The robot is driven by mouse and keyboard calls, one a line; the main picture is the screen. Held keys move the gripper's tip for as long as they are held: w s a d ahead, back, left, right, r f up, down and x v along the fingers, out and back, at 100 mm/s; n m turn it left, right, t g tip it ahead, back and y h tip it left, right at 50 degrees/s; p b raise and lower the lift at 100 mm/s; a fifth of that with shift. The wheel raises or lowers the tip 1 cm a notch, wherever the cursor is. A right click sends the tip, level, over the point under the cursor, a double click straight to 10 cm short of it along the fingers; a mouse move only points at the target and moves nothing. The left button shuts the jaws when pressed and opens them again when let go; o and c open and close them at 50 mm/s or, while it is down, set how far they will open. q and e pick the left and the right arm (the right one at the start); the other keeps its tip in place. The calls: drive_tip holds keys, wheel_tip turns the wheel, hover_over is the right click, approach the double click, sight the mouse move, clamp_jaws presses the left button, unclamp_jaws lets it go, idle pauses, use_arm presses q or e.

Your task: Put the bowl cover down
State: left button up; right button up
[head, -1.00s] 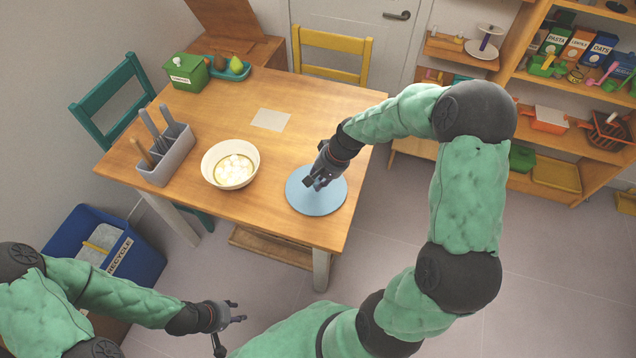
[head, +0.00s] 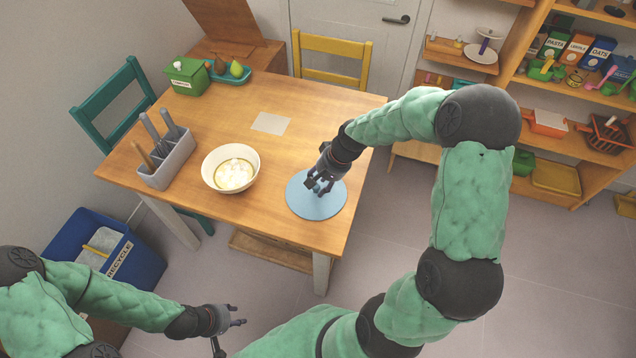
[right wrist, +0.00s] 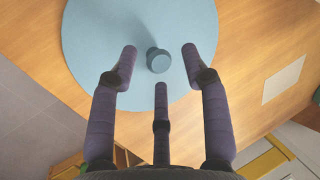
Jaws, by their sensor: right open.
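The bowl cover (head: 305,207) is a flat light-blue disc lying on the wooden table near its right front corner. In the right wrist view the cover (right wrist: 100,40) shows a small round knob (right wrist: 158,60) at its middle. My right gripper (head: 322,188) is just above the cover. Its fingers (right wrist: 159,70) are spread around the knob and look apart from it, so it is open and empty. The white bowl (head: 218,178) stands uncovered to the left, with pale contents. My left gripper (head: 238,314) is low at the front, away from the table, with fingers apart and nothing between them.
A grey utensil holder (head: 168,165) stands left of the bowl. A green box (head: 187,77) and a teal tray of fruit (head: 228,72) sit at the back left. A pale sheet (head: 270,122) lies mid-table. The table's front edge is close to the cover.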

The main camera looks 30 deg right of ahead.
drive_tip(key=p+v, duration=0.3)
drive_tip(key=v, duration=0.8)
drive_tip(key=shift+s+f, duration=0.1)
drive_tip(key=shift+s, duration=0.05)
